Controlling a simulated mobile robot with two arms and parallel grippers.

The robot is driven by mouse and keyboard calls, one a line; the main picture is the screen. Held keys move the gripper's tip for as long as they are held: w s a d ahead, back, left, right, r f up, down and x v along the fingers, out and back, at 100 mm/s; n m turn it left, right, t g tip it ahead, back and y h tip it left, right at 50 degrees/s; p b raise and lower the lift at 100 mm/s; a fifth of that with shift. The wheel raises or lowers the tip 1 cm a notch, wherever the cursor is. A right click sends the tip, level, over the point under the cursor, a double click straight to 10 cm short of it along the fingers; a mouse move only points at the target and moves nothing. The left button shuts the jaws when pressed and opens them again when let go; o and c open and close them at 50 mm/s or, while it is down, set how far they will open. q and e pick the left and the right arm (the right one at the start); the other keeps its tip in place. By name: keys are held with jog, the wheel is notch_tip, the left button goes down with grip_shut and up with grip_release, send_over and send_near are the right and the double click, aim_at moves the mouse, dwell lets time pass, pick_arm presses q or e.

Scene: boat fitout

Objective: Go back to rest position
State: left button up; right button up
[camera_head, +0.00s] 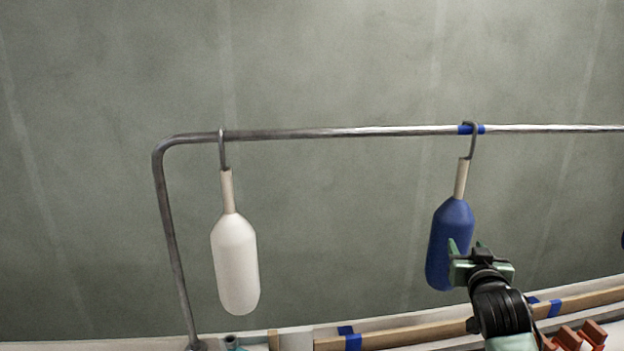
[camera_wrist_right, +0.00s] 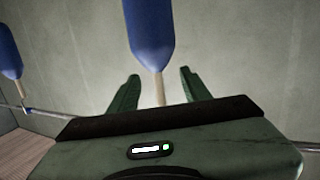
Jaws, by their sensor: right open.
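A blue fender (camera_head: 450,235) hangs by a beige neck and a grey hook from a metal rail (camera_head: 340,131), at a strip of blue tape. A white fender (camera_head: 235,262) hangs from the same rail further left. My right gripper (camera_head: 466,246) is in front of the blue fender's lower right side and hides part of it. In the right wrist view, the fingers of my right gripper (camera_wrist_right: 159,76) are apart, with nothing held. The blue fender (camera_wrist_right: 150,35) and its neck appear beyond them, inverted; I cannot tell the exact gap. My left gripper is not in view.
The rail bends down at the left to a ledge. A wooden strip (camera_head: 400,335) with blue tape runs along the bottom. Orange objects (camera_head: 580,335) lie at the lower right. Another blue fender (camera_wrist_right: 10,52) shows at the wrist view's left. The space between the hanging fenders is clear.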

jog(key=s+a+f+n+g+y, duration=0.1)
jog(key=s+a+f+g, duration=0.25)
jog(key=s+f, duration=0.7)
jog(key=s+a+f+n+g+y, duration=0.1)
jog(key=s+a+f+g, duration=0.3)
jog(key=s+f, duration=0.65)
jog(key=s+a+f+n+g+y, duration=0.1)
jog(key=s+a+f+g, duration=0.25)
jog(key=s, duration=0.85)
jog(key=s+a+f+n+g+y, duration=0.1)
jog(key=s+a+f+g, duration=0.3)
jog(key=s, duration=0.7)
notch_tip(320, 180, down, 26)
jog(key=t, duration=0.1)
jog(key=s+d+f, duration=0.2)
jog(key=s+f, duration=0.6)
jog(key=s, duration=0.1)
jog(key=s+d+f+g, duration=0.1)
jog(key=s+d+f, duration=0.1)
jog(key=s+f, duration=0.7)
jog(key=shift+f+n, duration=0.25)
jog(key=shift+n, duration=0.05)
jog(key=shift+s, duration=0.1)
